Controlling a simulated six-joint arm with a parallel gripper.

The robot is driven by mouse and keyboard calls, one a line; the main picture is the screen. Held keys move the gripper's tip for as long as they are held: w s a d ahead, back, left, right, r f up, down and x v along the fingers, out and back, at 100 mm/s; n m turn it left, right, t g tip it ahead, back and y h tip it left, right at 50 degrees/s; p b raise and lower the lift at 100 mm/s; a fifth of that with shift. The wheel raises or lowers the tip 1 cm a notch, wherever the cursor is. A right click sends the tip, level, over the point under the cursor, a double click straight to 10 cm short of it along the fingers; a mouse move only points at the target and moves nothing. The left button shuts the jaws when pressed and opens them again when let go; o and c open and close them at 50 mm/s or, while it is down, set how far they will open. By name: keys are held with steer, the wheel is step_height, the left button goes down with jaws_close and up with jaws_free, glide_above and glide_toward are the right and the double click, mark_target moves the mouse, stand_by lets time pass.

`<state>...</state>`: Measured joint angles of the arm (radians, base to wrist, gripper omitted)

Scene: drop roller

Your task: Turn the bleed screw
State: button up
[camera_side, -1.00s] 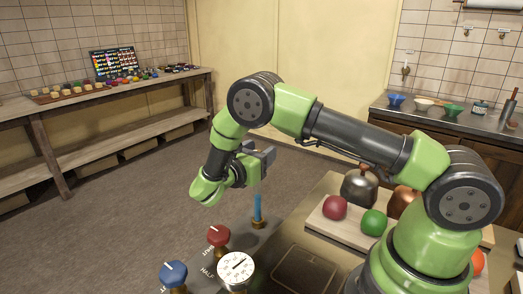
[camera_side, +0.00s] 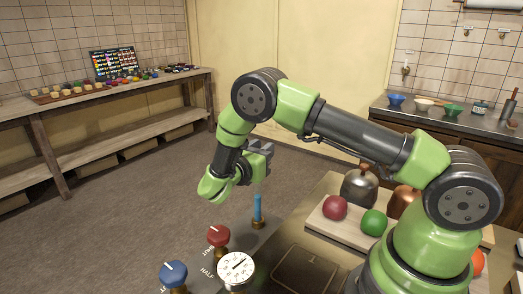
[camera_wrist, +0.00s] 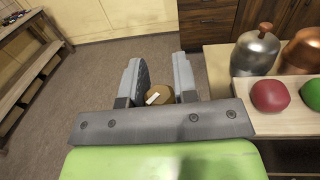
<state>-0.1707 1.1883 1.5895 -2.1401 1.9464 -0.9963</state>
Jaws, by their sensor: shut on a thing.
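A round brass-coloured head with a white mark (camera_wrist: 158,95), which I take to be the bleed screw, lies between the two grey fingers of my gripper (camera_wrist: 158,78) in the wrist view. My gripper is shut on it. In the side view my gripper (camera_side: 261,154) is above a thin upright blue stem (camera_side: 258,204) with a small brass base.
A red knob (camera_side: 218,236), a blue knob (camera_side: 174,273) and a white dial (camera_side: 236,268) stand in front on the panel.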

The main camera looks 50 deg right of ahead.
steer(key=shift+w+a+n+t+y, duration=0.1)
steer(key=shift+n+t+y, duration=0.4)
steer(key=shift+n+t, duration=0.65)
steer(key=shift+w+n+t+y, duration=0.15)
steer(key=shift+n+t+y, duration=0.45)
steer(key=shift+t, duration=1)
steer(key=shift+w+a+n+t+y, duration=0.1)
steer(key=shift+n+t+y, duration=0.3)
steer(key=shift+n+t, duration=0.8)
steer(key=shift+t, duration=0.35)
steer(key=o, duration=0.9)
steer(key=v, duration=0.9)
steer(key=shift+s+a+r, duration=0.1)
steer(key=shift+s+a, duration=0.15)
steer(key=shift+a, duration=0.1)
